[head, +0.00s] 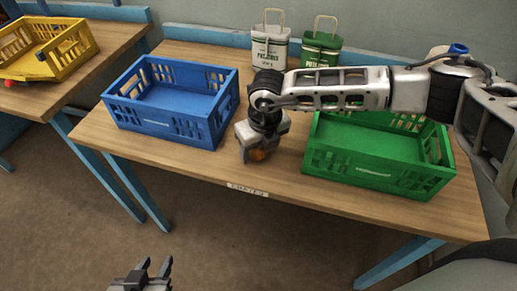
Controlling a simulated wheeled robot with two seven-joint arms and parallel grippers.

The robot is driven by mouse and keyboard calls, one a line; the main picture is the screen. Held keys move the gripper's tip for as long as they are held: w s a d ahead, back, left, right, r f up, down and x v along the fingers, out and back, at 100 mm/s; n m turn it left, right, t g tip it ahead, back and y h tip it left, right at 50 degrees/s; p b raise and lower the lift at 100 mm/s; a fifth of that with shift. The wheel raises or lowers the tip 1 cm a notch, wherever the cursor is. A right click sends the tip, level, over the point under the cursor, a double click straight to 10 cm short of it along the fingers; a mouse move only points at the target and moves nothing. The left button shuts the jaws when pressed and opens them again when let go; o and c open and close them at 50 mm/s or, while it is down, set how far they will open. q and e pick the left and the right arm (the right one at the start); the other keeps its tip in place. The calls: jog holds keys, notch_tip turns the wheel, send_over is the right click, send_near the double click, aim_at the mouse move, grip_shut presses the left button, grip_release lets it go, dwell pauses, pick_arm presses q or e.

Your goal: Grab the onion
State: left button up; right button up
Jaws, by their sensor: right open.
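The onion (259,155) is a small orange-brown shape on the wooden table, between the blue and green crates and near the front edge. Most of it is hidden by my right gripper (254,148). That gripper points down over the onion with its jaws open around or just above it; contact is hard to tell. My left gripper (154,272) is low at the bottom of the view, in front of the table, with its two fingers apart and nothing between them.
A blue crate (160,119) stands left of the onion and a green crate (375,171) stands to the right, partly behind my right arm. A white sack (270,46) and a green sack (320,47) stand at the back. A yellow crate (62,65) sits on another table.

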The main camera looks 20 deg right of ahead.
jog(key=shift+f, duration=0.25)
jog(key=c, duration=1)
jog(key=shift+r, duration=0.1)
jog(key=shift+c, duration=0.2)
